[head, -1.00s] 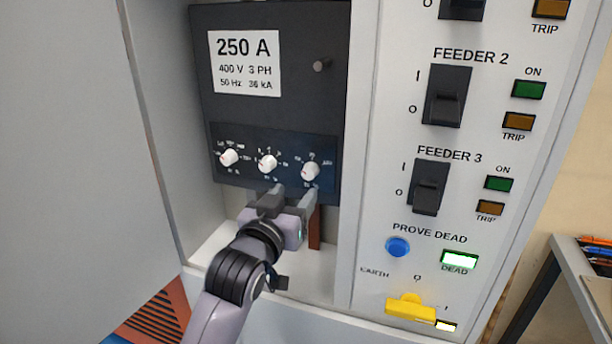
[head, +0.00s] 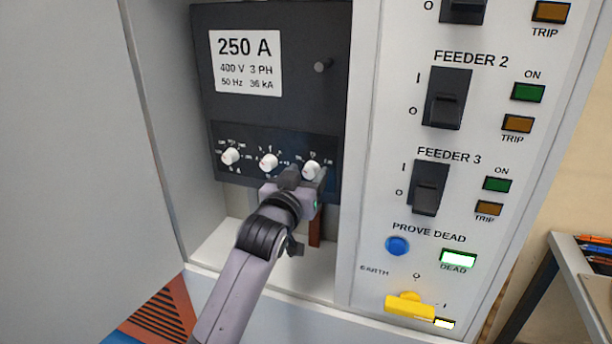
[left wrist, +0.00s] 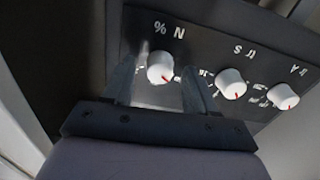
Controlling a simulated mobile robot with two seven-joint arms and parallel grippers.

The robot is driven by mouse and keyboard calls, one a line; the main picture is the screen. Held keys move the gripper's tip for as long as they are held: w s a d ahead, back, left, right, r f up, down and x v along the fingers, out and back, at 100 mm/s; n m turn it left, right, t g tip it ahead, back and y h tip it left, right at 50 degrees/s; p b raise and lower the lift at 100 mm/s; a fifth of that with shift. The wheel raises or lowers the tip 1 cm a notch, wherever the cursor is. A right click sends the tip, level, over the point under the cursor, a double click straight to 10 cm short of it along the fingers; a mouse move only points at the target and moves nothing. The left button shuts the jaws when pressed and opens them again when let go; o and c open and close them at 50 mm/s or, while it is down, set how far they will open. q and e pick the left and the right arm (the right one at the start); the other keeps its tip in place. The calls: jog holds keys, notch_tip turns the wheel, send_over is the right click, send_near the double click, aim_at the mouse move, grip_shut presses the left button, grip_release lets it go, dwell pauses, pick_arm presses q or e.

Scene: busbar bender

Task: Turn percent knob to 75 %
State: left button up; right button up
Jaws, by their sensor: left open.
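The percent knob (head: 311,169) is the rightmost of three white knobs on the dark breaker panel in the head view. In the left wrist view the percent knob (left wrist: 160,67) shows under upside-down "N %" lettering, its red mark toward the lower right of that picture. My left gripper (head: 305,176) is open, with its fingers just below and in front of this knob. In the left wrist view the fingers appear on either side of the knob, with gaps; I see no contact. The scale figures around it are too small to read. My right gripper is not in view.
The middle knob (head: 269,161) and left knob (head: 230,156) sit close beside it. A small dark peg (head: 322,66) sticks out above. The cabinet front with feeder switches (head: 442,97) and a yellow earth handle (head: 409,306) stands to the right.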

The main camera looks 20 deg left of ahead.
pick_arm(q)
jog(key=c, duration=1.1)
jog(key=shift+o, duration=0.2)
jog(key=shift+m, duration=0.3)
jog(key=m, duration=1.1)
